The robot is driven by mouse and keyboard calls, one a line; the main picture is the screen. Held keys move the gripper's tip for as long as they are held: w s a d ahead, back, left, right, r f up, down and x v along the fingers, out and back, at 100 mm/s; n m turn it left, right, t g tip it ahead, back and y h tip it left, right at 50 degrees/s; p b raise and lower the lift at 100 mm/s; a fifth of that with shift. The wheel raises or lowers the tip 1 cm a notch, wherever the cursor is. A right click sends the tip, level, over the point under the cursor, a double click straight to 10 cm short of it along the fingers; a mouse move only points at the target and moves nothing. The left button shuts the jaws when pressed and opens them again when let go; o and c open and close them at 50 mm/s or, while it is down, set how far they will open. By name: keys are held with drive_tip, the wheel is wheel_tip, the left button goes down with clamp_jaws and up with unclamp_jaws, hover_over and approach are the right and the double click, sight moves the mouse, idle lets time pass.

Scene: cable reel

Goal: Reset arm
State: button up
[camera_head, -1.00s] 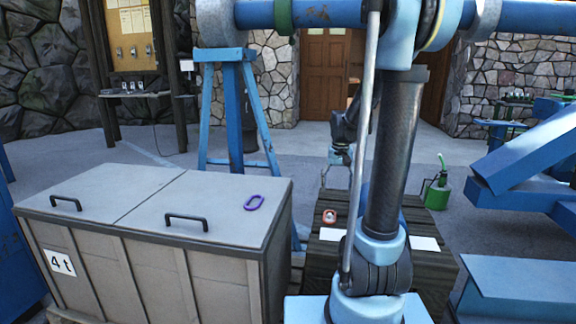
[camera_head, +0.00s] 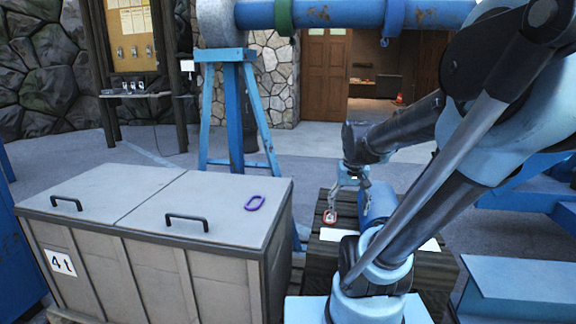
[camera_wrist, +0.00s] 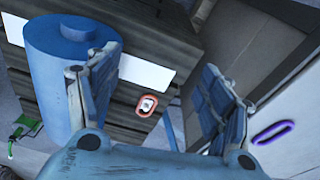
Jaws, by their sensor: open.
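My gripper (camera_head: 350,195) hangs over the dark wooden platform (camera_head: 316,262) in the head view, fingers pointing down. In the wrist view its two fingers (camera_wrist: 158,105) stand wide apart, with nothing held between them. A red ring-like piece with a pale middle (camera_head: 329,217) lies on the platform near the left finger in the head view. The same red piece shows between the fingers in the wrist view (camera_wrist: 147,105), apart from them as far as I can tell. A blue cylinder (camera_wrist: 62,70) stands on the platform beside one finger; my arm partly hides it in the head view.
A grey lidded chest (camera_head: 130,190) marked "4t" stands at the left, with a purple ring (camera_head: 255,203) on its lid. A blue trestle (camera_head: 235,110) carries a blue horizontal pipe (camera_head: 345,14). Paved floor is free behind the platform.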

drive_tip(key=s+f, duration=0.5)
drive_tip(key=s, duration=0.4)
drive_tip(key=shift+n+t, duration=0.3)
drive_tip(key=shift+w+f, duration=0.25)
drive_tip(key=shift+w, duration=0.1)
idle(0.4)
